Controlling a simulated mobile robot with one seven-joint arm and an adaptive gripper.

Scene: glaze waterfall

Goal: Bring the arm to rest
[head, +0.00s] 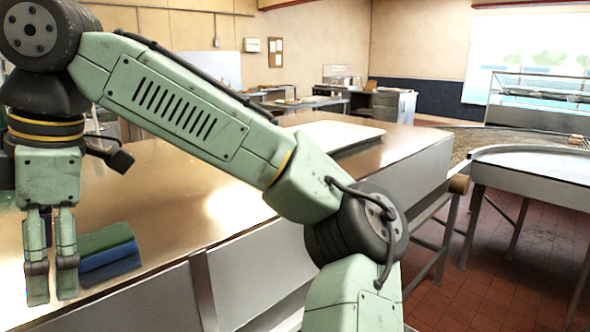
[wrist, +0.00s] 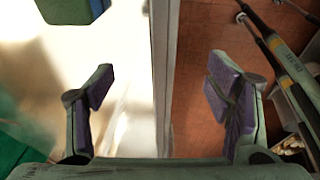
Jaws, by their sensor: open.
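My arm (head: 175,100) is pale green and crosses the head view from the lower middle up to the top left, then bends down. My gripper (head: 52,290) hangs from it with fingers pointing down at the far left, in front of a metal counter (head: 190,195). In the wrist view my gripper (wrist: 160,85) is open, its purple-padded fingers well apart with nothing between them. The counter's edge (wrist: 160,70) passes below the gap, with counter on the left and red floor on the right.
A green and blue block (head: 108,255) lies on the counter just right of my gripper; it also shows in the wrist view (wrist: 72,10). A pale tray (head: 335,133) lies at the counter's far end. A metal table (head: 535,165) stands at right, with tiled floor between.

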